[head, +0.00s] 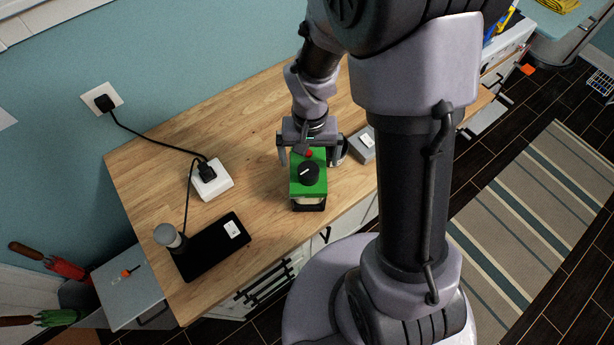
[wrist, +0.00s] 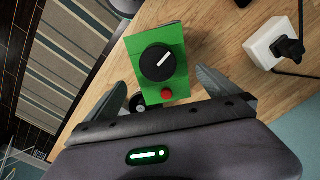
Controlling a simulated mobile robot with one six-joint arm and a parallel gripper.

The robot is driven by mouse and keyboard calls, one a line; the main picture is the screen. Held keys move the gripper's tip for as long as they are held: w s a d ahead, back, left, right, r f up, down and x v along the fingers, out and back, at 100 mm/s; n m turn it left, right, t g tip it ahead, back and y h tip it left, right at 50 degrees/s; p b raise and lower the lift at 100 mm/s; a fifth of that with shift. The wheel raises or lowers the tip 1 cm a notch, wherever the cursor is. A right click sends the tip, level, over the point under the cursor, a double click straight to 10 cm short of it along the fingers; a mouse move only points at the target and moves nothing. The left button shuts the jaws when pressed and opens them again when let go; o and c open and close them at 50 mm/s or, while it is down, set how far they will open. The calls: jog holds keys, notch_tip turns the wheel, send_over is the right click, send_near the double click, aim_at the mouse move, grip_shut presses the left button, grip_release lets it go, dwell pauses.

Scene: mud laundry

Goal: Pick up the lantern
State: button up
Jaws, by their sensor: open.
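The lantern (head: 309,185) has a green top with a black knob and a red button, over a pale body with a dark base. It stands upright on the wooden counter (head: 262,118). In the wrist view the lantern's green top (wrist: 174,82) lies ahead of and partly between the fingers. My gripper (head: 309,155) is open at the lantern's back side, with one finger to each side of it. In the wrist view my gripper (wrist: 160,95) shows gaps between its fingers and the lantern. The finger ends are partly hidden in the head view.
A white power adapter (head: 212,180) with black plugs sits left of the lantern. A black tablet-like slab (head: 215,247) and a grey-topped cylinder (head: 168,237) are at front left. A grey box (head: 364,146) stands close on the right. Bare counter lies left of the lantern.

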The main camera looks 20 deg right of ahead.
notch_tip(320, 180, down, 7)
jog(key=shift+a+f+b, duration=0.1)
jog(key=shift+a+b, duration=0.05)
jog(key=shift+b, duration=0.45)
jog(key=shift+c, duration=0.2)
jog(key=c, duration=1.9)
jog(key=shift+r, duration=0.2)
